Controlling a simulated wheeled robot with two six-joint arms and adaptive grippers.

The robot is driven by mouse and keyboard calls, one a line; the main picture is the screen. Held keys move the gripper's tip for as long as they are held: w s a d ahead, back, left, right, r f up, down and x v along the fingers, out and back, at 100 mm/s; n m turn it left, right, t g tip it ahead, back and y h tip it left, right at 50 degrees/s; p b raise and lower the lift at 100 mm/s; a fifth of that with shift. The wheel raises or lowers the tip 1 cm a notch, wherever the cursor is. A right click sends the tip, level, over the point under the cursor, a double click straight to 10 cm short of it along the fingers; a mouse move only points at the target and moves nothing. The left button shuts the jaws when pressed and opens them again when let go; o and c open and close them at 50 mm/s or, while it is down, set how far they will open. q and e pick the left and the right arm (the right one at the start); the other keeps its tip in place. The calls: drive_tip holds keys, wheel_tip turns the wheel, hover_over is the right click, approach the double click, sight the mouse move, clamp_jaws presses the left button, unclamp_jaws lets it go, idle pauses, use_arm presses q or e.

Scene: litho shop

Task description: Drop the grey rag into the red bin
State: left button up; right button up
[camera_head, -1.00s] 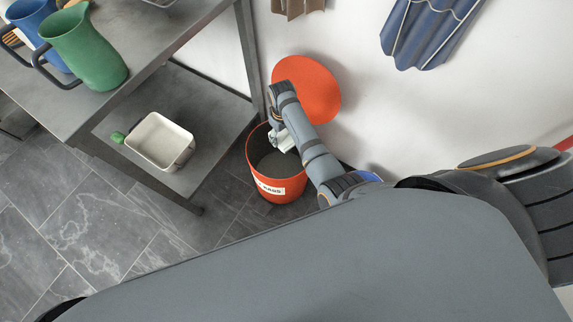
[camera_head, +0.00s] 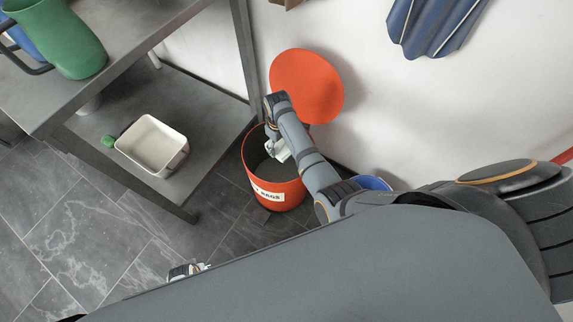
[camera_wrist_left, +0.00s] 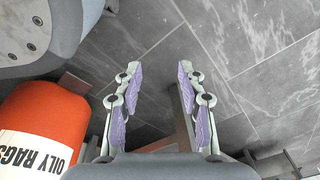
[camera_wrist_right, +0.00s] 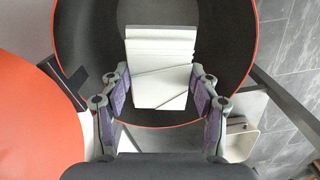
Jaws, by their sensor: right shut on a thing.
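The red bin (camera_head: 282,194) stands on the floor with its round red lid (camera_head: 308,85) open against the wall. My right gripper (camera_head: 277,150) is over the bin's open mouth. In the right wrist view, my right gripper (camera_wrist_right: 160,92) is shut on the folded, pale grey rag (camera_wrist_right: 160,62), with the bin's dark inside (camera_wrist_right: 105,50) behind it. My left gripper (camera_head: 188,270) is low over the floor. In the left wrist view its fingers (camera_wrist_left: 160,78) are apart and empty, with the bin (camera_wrist_left: 60,112), labelled "OILY RAGS", to the left.
A grey bench (camera_head: 115,35) with a green jug (camera_head: 65,40) stands left of the bin. Its lower shelf holds a white tray (camera_head: 150,148). A blue apron (camera_head: 432,25) hangs on the wall. A blue round thing (camera_head: 374,183) is partly hidden behind my right arm.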

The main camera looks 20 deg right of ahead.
drive_tip(key=shift+f+b, duration=0.35)
drive_tip(key=shift+f, duration=0.25)
use_arm(q)
drive_tip(key=shift+w+d+r, duration=0.15)
drive_tip(key=shift+w+r, duration=0.4)
drive_tip(key=shift+w, duration=0.05)
drive_tip(key=shift+w+d+r, duration=0.15)
drive_tip(key=shift+w+r, duration=0.35)
drive_tip(key=shift+w, duration=0.1)
use_arm(e)
drive_tip(key=o, duration=1.4)
drive_tip(key=shift+r, duration=0.15)
wheel_tip(320, 180, up, 7)
drive_tip(key=shift+r, duration=0.1)
